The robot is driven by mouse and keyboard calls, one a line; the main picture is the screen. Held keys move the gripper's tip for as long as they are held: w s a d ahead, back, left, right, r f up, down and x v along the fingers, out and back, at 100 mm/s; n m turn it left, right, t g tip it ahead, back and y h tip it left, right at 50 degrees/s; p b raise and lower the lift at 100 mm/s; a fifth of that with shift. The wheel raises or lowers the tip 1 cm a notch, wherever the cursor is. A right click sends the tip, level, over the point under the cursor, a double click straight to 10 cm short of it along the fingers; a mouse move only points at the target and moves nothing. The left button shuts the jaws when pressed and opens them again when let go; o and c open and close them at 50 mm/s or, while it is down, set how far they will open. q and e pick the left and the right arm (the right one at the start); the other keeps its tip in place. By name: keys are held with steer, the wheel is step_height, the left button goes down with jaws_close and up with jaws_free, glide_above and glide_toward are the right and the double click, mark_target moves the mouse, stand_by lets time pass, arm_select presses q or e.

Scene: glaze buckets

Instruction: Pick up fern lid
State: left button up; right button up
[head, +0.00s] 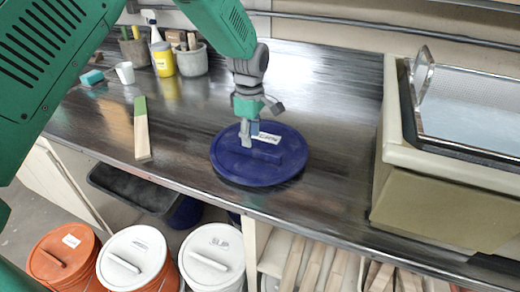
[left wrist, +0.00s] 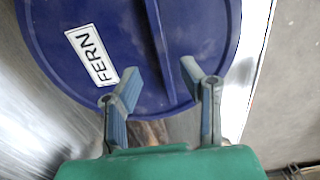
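The fern lid (head: 285,172) is a round dark blue lid lying flat on the counter near its front edge. It has a raised bar handle across its middle and a white label. In the left wrist view the lid (left wrist: 200,28) fills the upper middle, and its label reads FERN. My left gripper (head: 254,133) is over the lid at its handle. In the left wrist view the open left gripper (left wrist: 160,78) has one finger on each side of the handle's line, with nothing clearly held. I cannot tell whether the fingers touch the lid. My right gripper is not in view.
A wooden stick with a green end (head: 142,130) lies left of the lid. A yellow bottle (head: 164,60), grey pot (head: 192,62) and white cup (head: 125,72) stand behind. A large cream basin (head: 388,135) stands right. Orange-lidded (head: 62,252) and white-lidded buckets (head: 212,252) are below the counter.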

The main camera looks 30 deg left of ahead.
mark_target(253, 149)
arm_select(q)
steer(key=f, duration=0.3)
steer(key=shift+s+d+f, duration=0.15)
steer(key=shift+d+f, duration=0.2)
steer(key=shift+f, duration=0.05)
steer(key=shift+a+f, duration=0.1)
steer(key=shift+f, duration=0.3)
steer(key=shift+f+p, duration=0.2)
steer(key=shift+p, duration=0.2)
jaws_close()
